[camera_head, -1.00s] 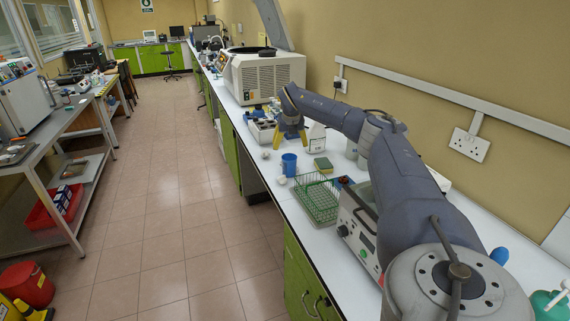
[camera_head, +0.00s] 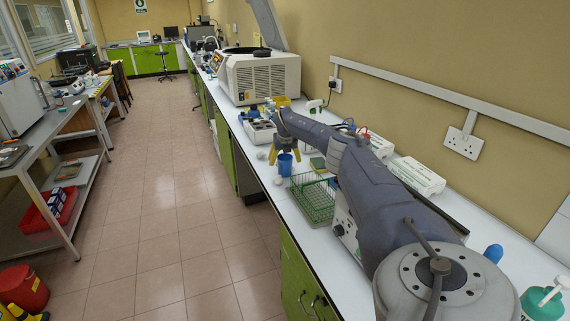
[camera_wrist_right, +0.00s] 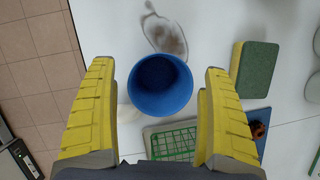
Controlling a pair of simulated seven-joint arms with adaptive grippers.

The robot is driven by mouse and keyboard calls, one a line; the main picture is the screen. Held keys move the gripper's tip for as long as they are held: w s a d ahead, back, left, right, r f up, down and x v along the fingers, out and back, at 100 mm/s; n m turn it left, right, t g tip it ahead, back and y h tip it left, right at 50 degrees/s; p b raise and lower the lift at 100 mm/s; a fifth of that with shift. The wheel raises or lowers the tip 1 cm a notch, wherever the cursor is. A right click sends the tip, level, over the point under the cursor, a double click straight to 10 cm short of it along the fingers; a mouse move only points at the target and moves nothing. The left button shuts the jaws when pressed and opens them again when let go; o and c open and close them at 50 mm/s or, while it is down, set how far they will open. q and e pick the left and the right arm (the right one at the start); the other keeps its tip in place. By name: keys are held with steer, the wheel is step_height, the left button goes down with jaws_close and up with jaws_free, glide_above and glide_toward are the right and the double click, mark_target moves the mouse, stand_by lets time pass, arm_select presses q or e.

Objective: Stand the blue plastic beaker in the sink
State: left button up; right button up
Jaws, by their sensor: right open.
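The blue plastic beaker (camera_head: 285,165) stands upright on the white bench top, just behind the green wire basket. In the right wrist view the beaker (camera_wrist_right: 160,86) is seen from above, its dark open mouth facing me, between the two yellow fingers. My right gripper (camera_head: 286,152) is open and sits above the beaker, with fingers apart on both sides; no contact shows. It also shows in the right wrist view (camera_wrist_right: 158,110). My left gripper is not in view, and I see no sink in these frames.
The green wire basket (camera_head: 313,199) stands close in front of the beaker. A green and yellow sponge (camera_wrist_right: 257,69) lies to its right. A grey rack box (camera_head: 260,131) and a white centrifuge (camera_head: 262,78) stand farther back. The bench's front edge is close on the left.

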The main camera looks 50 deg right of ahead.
steer(key=shift+x, duration=1.85)
steer(key=shift+a, duration=0.1)
steer(key=shift+c, duration=0.2)
steer(key=c, duration=1.2)
